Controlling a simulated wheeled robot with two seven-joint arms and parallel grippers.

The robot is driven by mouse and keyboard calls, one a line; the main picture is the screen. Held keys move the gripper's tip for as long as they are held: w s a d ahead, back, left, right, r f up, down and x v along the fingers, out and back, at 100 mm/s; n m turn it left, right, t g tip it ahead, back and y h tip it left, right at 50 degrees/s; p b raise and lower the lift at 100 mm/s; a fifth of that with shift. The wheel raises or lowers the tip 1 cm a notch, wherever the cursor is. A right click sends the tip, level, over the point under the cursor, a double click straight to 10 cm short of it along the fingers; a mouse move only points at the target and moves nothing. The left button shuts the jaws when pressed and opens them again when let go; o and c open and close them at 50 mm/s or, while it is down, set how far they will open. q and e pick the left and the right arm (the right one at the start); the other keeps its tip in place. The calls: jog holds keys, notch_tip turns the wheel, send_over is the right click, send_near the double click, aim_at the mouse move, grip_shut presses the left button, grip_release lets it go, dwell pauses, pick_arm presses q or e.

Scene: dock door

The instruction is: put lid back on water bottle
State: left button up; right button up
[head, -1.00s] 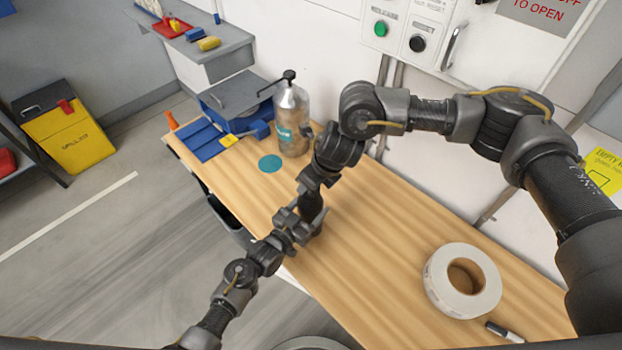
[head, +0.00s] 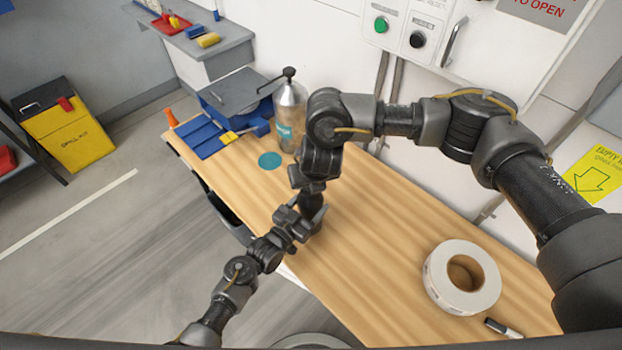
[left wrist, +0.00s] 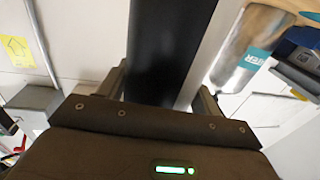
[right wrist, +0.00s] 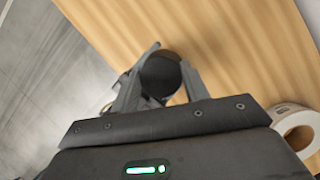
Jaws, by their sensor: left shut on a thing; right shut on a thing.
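My left gripper (head: 303,221) reaches in from the left, over the near part of the wooden bench. It is shut on a dark, upright cylinder, the water bottle, which also fills the middle of the left wrist view (left wrist: 165,50). My right gripper (head: 310,188) points down just above it. In the right wrist view it is shut on a dark round piece (right wrist: 160,75), apparently the lid. The two grippers are very close together. My arms hide the joint between lid and bottle, so I cannot tell whether they touch.
A silver bottle (head: 290,115) with a teal label and black top stands behind my right arm, near a teal disc (head: 270,160) and blue equipment (head: 215,130). A tape roll (head: 435,290) and marker (head: 502,328) lie at the right. The bench between is clear.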

jog(key=m, duration=0.1)
jog(key=m+h, duration=0.1)
jog(key=m, duration=0.1)
jog(key=shift+a+r+m+h, duration=0.1)
jog(key=shift+a+m+h, duration=0.2)
jog(key=shift+m, duration=0.1)
jog(key=m+h, duration=0.1)
jog(key=m, duration=0.3)
jog(key=shift+h, duration=0.3)
jog(key=m, duration=0.3)
jog(key=m+g+h, duration=0.1)
jog(key=m, duration=0.1)
jog(key=shift+w+m+h, duration=0.15)
jog(key=shift+m+h, duration=0.15)
jog(key=shift+m, duration=0.1)
jog(key=m+g, duration=0.1)
jog(key=m, duration=0.2)
jog(key=shift+g+h, duration=0.3)
jog(key=shift+h, duration=0.1)
jog(key=o, duration=1)
